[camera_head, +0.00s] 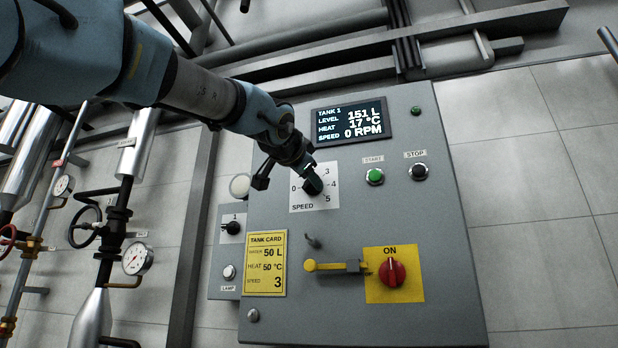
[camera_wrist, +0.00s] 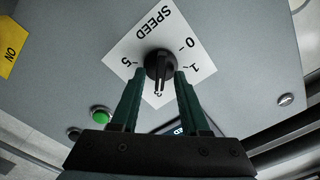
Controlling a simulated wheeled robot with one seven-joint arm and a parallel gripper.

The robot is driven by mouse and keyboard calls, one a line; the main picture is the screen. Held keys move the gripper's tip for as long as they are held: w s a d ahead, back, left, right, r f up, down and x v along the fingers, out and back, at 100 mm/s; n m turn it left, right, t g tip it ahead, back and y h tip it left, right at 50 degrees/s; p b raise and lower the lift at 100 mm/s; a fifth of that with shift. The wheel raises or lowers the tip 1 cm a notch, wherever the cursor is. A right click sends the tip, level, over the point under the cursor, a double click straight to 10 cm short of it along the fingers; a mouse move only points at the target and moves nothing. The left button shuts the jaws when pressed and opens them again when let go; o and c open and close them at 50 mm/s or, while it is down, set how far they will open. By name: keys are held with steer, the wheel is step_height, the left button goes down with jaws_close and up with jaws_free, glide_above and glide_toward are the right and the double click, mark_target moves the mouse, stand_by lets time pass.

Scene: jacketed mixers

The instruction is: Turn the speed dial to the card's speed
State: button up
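The speed dial (camera_head: 312,186) is a black knob on a white plate numbered 0 to 5, on the grey panel. In the wrist view the dial (camera_wrist: 160,64) shows upside down, its raised bar running down the picture toward the 3. My gripper (camera_head: 306,168) is at the dial. In the wrist view my gripper (camera_wrist: 161,74) has its green fingers apart, one on each side of the knob, with gaps beside the bar. The yellow tank card (camera_head: 265,264) reads 50 L, 50 °C and speed 3. The display (camera_head: 348,120) reads 151 L, 17 °C, 0 RPM.
A green start button (camera_head: 374,176) and black stop button (camera_head: 419,171) sit right of the dial. Below are a yellow lever (camera_head: 330,266) and a red switch (camera_head: 391,272) marked ON. Pipes and gauges (camera_head: 138,258) stand at left. The tiled wall at right is clear.

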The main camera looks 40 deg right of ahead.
steer(key=b+v, duration=0.3)
steer(key=v, duration=0.7)
steer(key=shift+s+a, duration=0.15)
steer(key=shift+a, duration=0.2)
steer(key=shift+f, duration=0.1)
